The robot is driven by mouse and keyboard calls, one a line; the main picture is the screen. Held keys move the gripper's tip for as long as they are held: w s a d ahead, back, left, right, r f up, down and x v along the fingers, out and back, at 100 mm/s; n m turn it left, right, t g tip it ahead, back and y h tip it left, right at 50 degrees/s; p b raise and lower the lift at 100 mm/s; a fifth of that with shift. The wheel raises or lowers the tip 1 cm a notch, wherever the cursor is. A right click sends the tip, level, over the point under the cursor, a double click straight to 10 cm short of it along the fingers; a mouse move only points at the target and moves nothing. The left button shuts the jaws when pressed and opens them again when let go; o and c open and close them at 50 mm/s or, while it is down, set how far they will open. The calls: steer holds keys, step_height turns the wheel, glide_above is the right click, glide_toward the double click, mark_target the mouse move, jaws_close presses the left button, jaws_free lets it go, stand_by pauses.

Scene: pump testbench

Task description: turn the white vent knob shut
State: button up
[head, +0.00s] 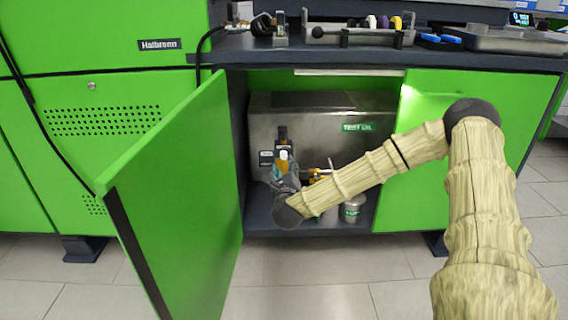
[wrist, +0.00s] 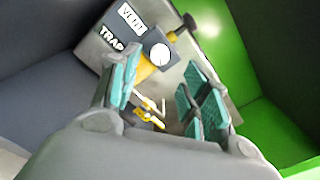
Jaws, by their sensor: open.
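The white vent knob (wrist: 160,54) shows as a round white disc in the wrist view, on an orange-yellow fitting below the dark VENT label (wrist: 131,17). My gripper (wrist: 162,72) is open, with a teal-padded finger on each side of the picture. The knob appears between and beyond the fingertips; I cannot tell how far beyond, and I see no grip on it. In the head view my gripper (head: 285,174) is inside the open cabinet, in front of the steel TEST OIL tank (head: 320,118). The knob is small there, and my wrist hides part of that area.
The open green door (head: 180,195) stands left of my arm, and a green panel (head: 400,190) is on the right. A dark handle (wrist: 188,25) sits beside the knob. Yellow parts (wrist: 150,118) lie low between the fingers. A small canister (head: 352,208) stands on the cabinet floor.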

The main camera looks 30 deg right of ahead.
mark_target(284, 157)
steer(key=b+x, duration=0.2)
steer(key=x, duration=0.4)
steer(key=shift+w+d, duration=0.1)
steer(key=shift+w, duration=0.2)
jaws_close()
